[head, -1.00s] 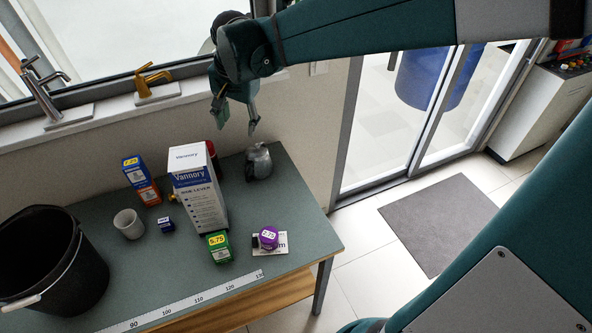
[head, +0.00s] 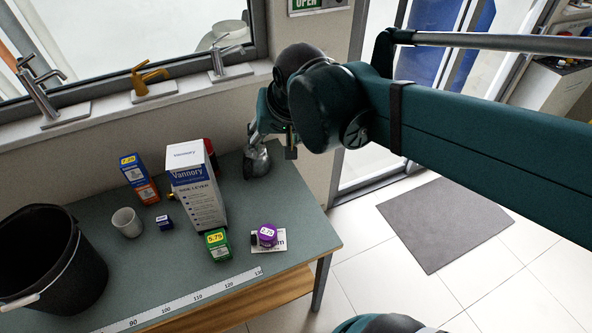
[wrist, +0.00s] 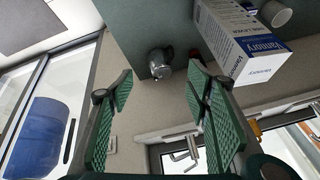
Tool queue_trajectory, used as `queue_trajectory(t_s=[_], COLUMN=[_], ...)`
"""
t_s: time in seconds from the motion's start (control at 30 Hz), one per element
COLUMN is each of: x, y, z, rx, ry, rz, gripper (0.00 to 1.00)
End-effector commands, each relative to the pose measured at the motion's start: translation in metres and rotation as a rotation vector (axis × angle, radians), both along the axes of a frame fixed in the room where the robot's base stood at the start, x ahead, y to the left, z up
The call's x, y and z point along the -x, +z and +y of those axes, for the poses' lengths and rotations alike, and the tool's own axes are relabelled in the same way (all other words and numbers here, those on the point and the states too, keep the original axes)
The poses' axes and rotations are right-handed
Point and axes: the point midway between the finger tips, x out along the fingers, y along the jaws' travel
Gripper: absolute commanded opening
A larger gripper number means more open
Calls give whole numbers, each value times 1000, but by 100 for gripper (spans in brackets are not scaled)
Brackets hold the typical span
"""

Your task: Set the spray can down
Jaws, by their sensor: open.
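My gripper (head: 272,143) is open, with nothing between its fingers. In the wrist view its two padded fingers (wrist: 158,86) are spread wide, with the table's edge and wall beyond. No spray can shows clearly. A red-topped thing (head: 210,147) stands mostly hidden behind the tall white-and-blue Vannory box (head: 198,190); I cannot tell if it is the can. A grey metallic jug-like vessel (head: 257,161) stands at the table's back right corner, partly behind my gripper in the head view. In the wrist view the vessel (wrist: 160,63) shows beyond the fingertips, apart from them.
The green table (head: 300,215) also holds a blue-and-orange box (head: 139,178), a white cup (head: 127,222), a small dark blue box (head: 165,222), a green box (head: 217,245) and a purple item (head: 267,234). A black bucket (head: 75,265) is at left. Taps line the windowsill.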

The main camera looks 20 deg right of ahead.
Motion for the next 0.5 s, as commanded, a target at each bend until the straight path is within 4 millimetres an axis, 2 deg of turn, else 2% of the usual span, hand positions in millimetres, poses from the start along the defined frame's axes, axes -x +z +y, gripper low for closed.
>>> queue_trajectory(t_s=[0.2,0.5], x=[36,76], y=[-8,-23], z=[-9,-19], rx=[55,136], ry=[85,196], rz=[-48,-109], gripper=[48,48])
